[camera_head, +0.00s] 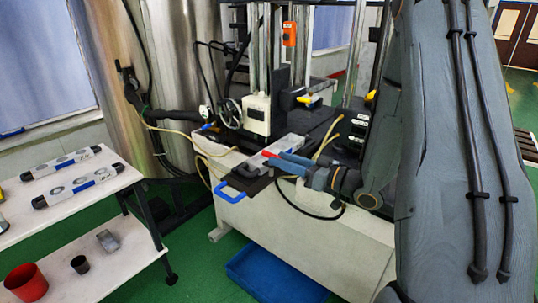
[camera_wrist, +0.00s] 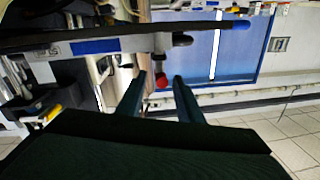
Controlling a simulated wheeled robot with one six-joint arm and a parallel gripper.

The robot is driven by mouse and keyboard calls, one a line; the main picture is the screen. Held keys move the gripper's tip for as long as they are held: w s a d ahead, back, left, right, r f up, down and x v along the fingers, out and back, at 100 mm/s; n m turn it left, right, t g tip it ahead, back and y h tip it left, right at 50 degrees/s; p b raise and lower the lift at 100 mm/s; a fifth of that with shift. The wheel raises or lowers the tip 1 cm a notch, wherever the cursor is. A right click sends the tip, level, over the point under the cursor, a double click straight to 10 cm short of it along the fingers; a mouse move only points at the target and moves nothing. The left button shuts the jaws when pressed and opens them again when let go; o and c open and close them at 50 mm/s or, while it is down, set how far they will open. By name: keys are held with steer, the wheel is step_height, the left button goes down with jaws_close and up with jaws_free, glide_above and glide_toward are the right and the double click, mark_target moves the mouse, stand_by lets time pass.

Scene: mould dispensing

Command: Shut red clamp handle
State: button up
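The red clamp handle (camera_head: 267,153) shows as a small red tip at the mould on the white machine bench, just left of my gripper's fingertips. In the wrist view its rounded red end (camera_wrist: 162,82) appears in the gap between the two fingers. My gripper (camera_head: 278,164) reaches in from the right with its fingers beside the mould; in the wrist view the fingers (camera_wrist: 159,81) stand apart with space around the red end. Whether a finger touches the handle cannot be told. The grey mould (camera_head: 286,145) lies on the bench; its clamp is mostly hidden by my gripper.
A white shelf table (camera_head: 70,206) at left holds two moulds, a red cup (camera_head: 27,283) and a dark cup (camera_head: 79,264). A blue bin (camera_head: 275,274) lies on the floor. Hoses and posts crowd the machine.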

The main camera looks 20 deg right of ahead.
steer(key=shift+w+a+r, duration=0.15)
steer(key=shift+w+a, duration=0.05)
steer(key=shift+a, duration=0.15)
steer(key=shift+p+x, duration=1.15)
steer(key=shift+x, duration=2.45)
